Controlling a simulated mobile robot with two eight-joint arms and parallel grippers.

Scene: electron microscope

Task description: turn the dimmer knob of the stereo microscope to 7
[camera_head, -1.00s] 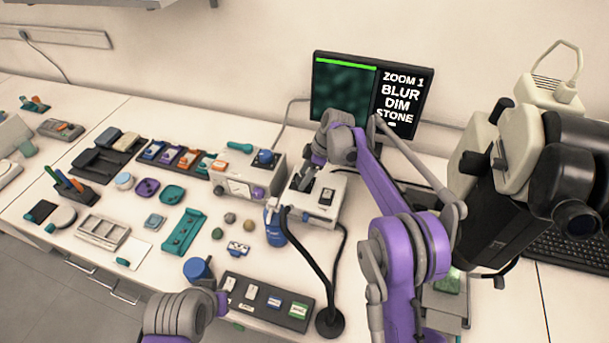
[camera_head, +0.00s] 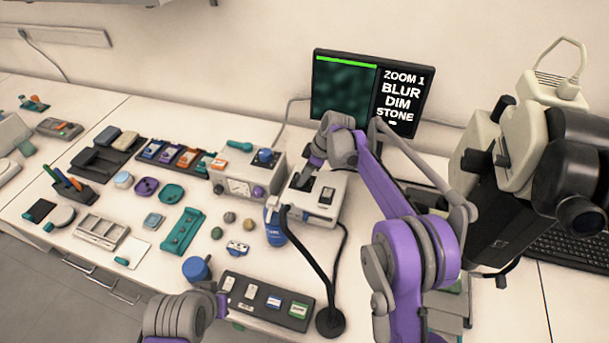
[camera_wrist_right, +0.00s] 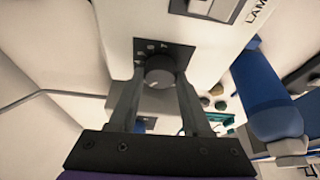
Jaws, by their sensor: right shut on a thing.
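The dimmer knob (camera_wrist_right: 159,72) is a dark round knob with a pale mark, on a dark scale plate on the white lamp box (camera_head: 327,206). The scale figures are too small to read. My right gripper (camera_wrist_right: 158,84) is shut on the knob, with one finger on each side of it. In the head view the right gripper (camera_head: 306,184) is over the lamp box and the knob is hidden. The stereo microscope (camera_head: 510,185) stands at the right. The monitor (camera_head: 372,95) reads ZOOM 1, BLUR, DIM, STONE. My left gripper (camera_head: 222,303) is low in the head view, its fingers unclear.
A grey box with a dial (camera_head: 240,187) stands left of the lamp box. A blue bottle (camera_wrist_right: 268,95) is close to the right gripper. A black gooseneck (camera_head: 310,262) bends in front. A dark slide tray (camera_head: 266,302) lies near the front edge.

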